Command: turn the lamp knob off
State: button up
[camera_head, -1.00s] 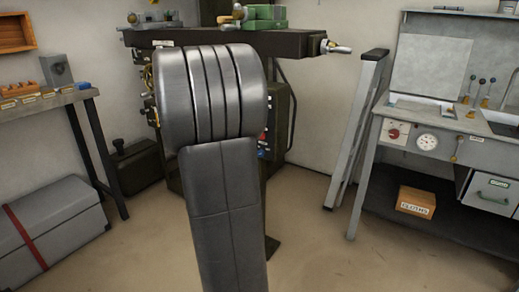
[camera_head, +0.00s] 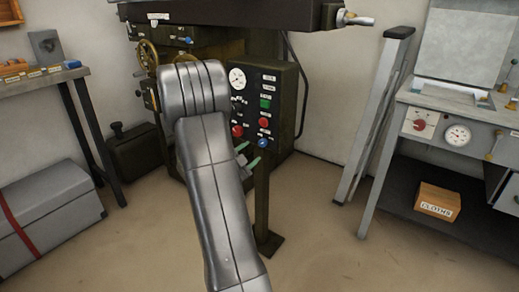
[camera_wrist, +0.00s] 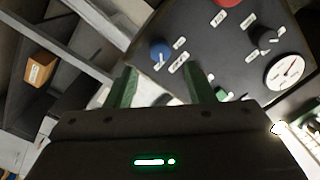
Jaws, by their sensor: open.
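The dark control panel (camera_head: 284,95) of the machine carries the knobs. A black rotary knob (camera_wrist: 264,39) sits beside the gauge in the wrist view, and a blue knob (camera_wrist: 161,51) sits near the panel edge; it shows in the head view (camera_head: 262,142) low on the panel. The labels are too small to read, so I cannot tell which is the lamp knob. My gripper (camera_wrist: 161,88) is open, with its two green fingers apart and nothing seen between them. In the head view my gripper (camera_head: 247,156) is close to the panel's lower part.
The panel also has a white gauge (camera_head: 237,79), a green button (camera_head: 266,103) and red buttons (camera_head: 263,124). A folded ladder (camera_head: 375,125) and a workbench (camera_head: 470,115) with a cloths box (camera_head: 437,201) stand right. A grey chest (camera_head: 45,215) lies left. The floor in front is clear.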

aim_at(261, 144)
jog(key=b+x, duration=0.1)
jog(key=x, duration=0.5)
jog(key=shift+w+d, duration=0.15)
jog(key=shift+w, duration=0.1)
jog(key=c, duration=1)
